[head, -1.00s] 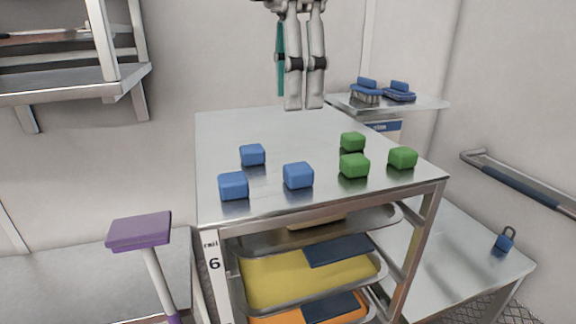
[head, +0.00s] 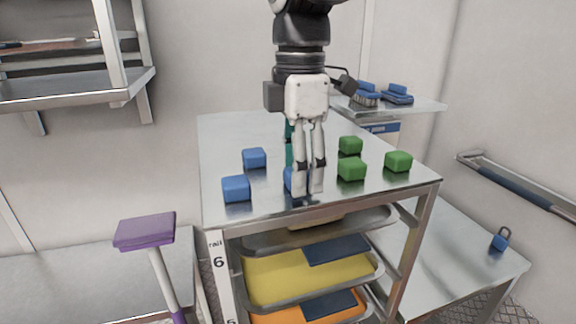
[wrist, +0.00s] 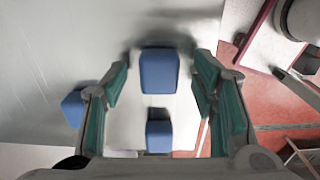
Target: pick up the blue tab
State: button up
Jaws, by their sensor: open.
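Three small rounded blue blocks, the only blue tab-like things on the cart top, stand near its left front. The front right blue block (head: 289,180) is partly hidden behind my fingers in the head view. The others are the front left blue block (head: 236,188) and the back blue block (head: 254,158). My gripper (head: 308,190) points down, open, with its fingers low at the front right block. In the wrist view that block (wrist: 158,72) shows between the teal-padded fingers, with clear gaps on both sides. Contact cannot be made out.
Three green blocks (head: 351,169) stand just right of my gripper. The steel cart top (head: 225,130) is bare toward the back. Trays (head: 300,275) sit on rails below.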

jog(key=c, duration=1.2)
